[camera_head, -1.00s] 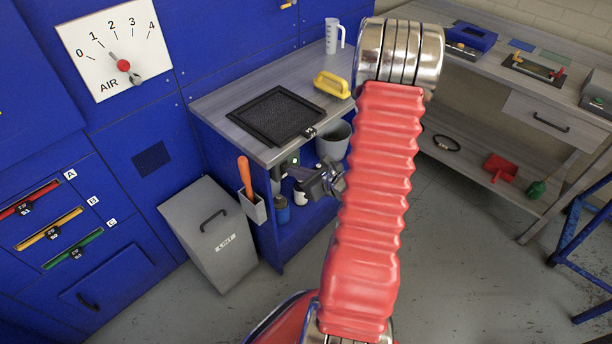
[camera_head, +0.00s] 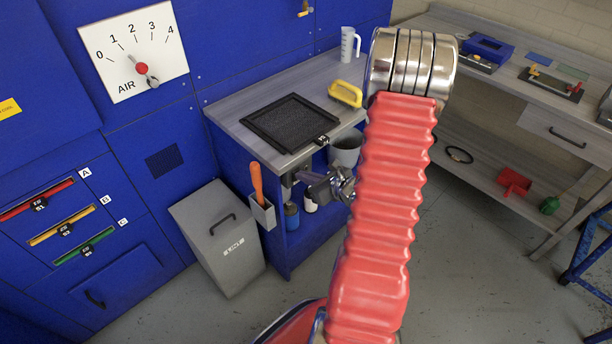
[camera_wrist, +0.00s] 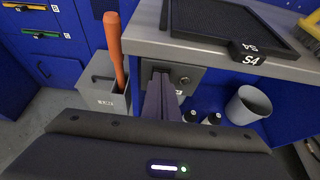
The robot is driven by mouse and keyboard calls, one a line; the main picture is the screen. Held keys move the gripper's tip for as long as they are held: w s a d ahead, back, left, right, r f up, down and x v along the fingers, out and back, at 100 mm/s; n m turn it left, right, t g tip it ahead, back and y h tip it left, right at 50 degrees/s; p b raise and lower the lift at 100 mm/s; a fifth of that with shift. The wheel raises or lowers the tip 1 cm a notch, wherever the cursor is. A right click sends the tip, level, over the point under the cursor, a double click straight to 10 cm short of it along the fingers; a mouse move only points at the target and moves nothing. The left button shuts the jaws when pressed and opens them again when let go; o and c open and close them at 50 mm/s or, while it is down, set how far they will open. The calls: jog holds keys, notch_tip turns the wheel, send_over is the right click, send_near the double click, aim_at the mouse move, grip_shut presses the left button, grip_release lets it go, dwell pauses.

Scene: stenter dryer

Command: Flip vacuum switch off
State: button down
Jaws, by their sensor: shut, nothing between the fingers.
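A grey switch box (camera_wrist: 184,70) is mounted under the front edge of the bench, just below the S4 tag; it carries a small round metal part at the right. I take it for the vacuum switch, but its lever and any label are mostly hidden by my fingers. My gripper (camera_wrist: 161,80) is shut and empty, its fingertips in front of the left part of this box. I cannot tell whether they touch it. In the head view my gripper (camera_head: 306,179) is at the bench's front, below the S4 tag, and the box is hard to make out there.
An orange-handled tool (camera_wrist: 114,48) stands in a grey holder left of my fingers. A lint bin (camera_head: 222,238) stands on the floor. A black mesh screen (camera_head: 290,122) lies on the bench (camera_head: 232,108). A grey bucket (camera_wrist: 247,105) and bottles are below.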

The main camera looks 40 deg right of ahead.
jog(key=shift+r, duration=0.15)
jog(key=shift+r, duration=0.65)
jog(key=r+v, duration=0.1)
jog(key=v, duration=1.2)
dwell(0.6)
